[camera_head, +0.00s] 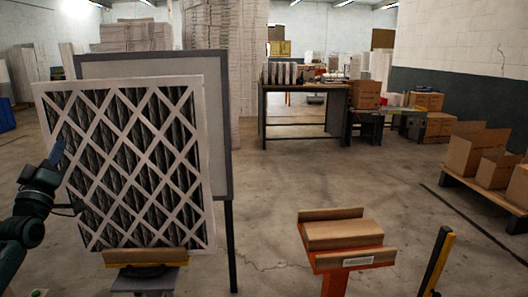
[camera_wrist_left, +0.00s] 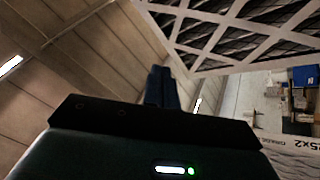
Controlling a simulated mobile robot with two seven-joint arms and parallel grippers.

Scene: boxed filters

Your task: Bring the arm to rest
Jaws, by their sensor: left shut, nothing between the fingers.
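My left gripper (camera_head: 57,152) is at the left of the head view, in front of or beside the left edge of a large filter (camera_head: 130,165). Its fingers point up, shut and empty. In the left wrist view the blue fingers of the left gripper (camera_wrist_left: 160,75) are together with nothing between them. The filter (camera_wrist_left: 245,35) fills the upper right there. The filter has a white frame and a diamond lattice over dark pleats, and stands upright on a wooden-edged holder (camera_head: 147,257). I cannot tell whether the gripper touches it. My right gripper is not in view.
A grey-framed panel (camera_head: 228,125) stands behind the filter. An orange stand with a wooden cradle (camera_head: 340,234) is at the front right, beside a yellow-black post (camera_head: 438,258). Cartons (camera_head: 478,153) sit on a low rack at right. A workbench (camera_head: 300,90) stands farther back. Open floor lies between.

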